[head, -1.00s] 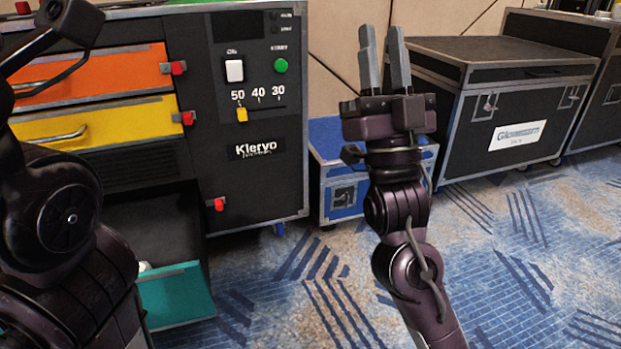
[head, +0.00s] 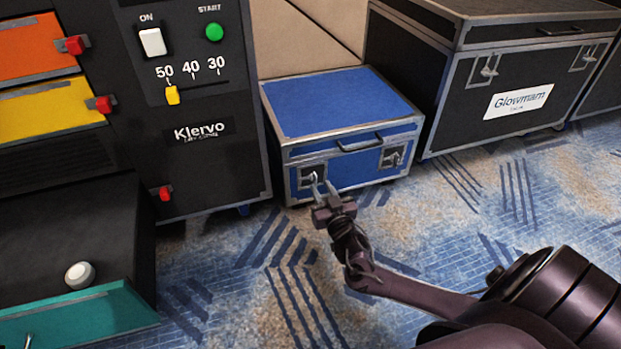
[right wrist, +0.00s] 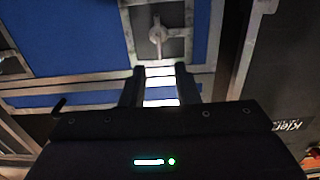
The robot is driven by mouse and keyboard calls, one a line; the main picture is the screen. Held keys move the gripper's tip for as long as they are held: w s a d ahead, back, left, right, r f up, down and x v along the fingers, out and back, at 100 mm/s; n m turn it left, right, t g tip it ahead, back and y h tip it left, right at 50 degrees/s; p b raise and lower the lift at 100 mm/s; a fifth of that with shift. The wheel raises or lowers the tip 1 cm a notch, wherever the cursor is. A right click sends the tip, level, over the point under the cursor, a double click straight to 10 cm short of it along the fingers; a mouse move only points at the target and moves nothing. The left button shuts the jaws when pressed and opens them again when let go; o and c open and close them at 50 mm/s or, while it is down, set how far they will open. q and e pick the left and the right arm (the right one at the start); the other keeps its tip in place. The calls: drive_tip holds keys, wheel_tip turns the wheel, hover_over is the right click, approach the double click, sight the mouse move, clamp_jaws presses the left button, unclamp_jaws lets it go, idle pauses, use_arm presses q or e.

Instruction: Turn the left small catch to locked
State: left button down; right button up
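The blue case (head: 345,105) stands on the carpet with two small metal catches on its front. The left small catch (head: 312,178) is partly covered by my right gripper (head: 322,189) in the head view. The right small catch (head: 392,157) is clear. In the right wrist view the left small catch (right wrist: 157,34) is a round boss with a short lever on a metal plate, just beyond the fingertips. My right gripper (right wrist: 159,74) is open, its fingers apart with nothing between them. Whether it touches the catch I cannot tell. My left gripper is out of view.
The black Klervo cabinet (head: 200,185) stands left of the case, with an open teal drawer (head: 95,312) holding a white round object (head: 80,275). A black Glowmarn case (head: 460,95) stands to the right.

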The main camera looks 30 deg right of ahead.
sight(316, 178)
drive_tip(key=b+x, duration=0.2)
drive_tip(key=x, duration=0.2)
drive_tip(key=shift+f, duration=0.15)
drive_tip(key=shift+w+d, duration=0.1)
drive_tip(key=shift+w, duration=0.3)
clamp_jaws()
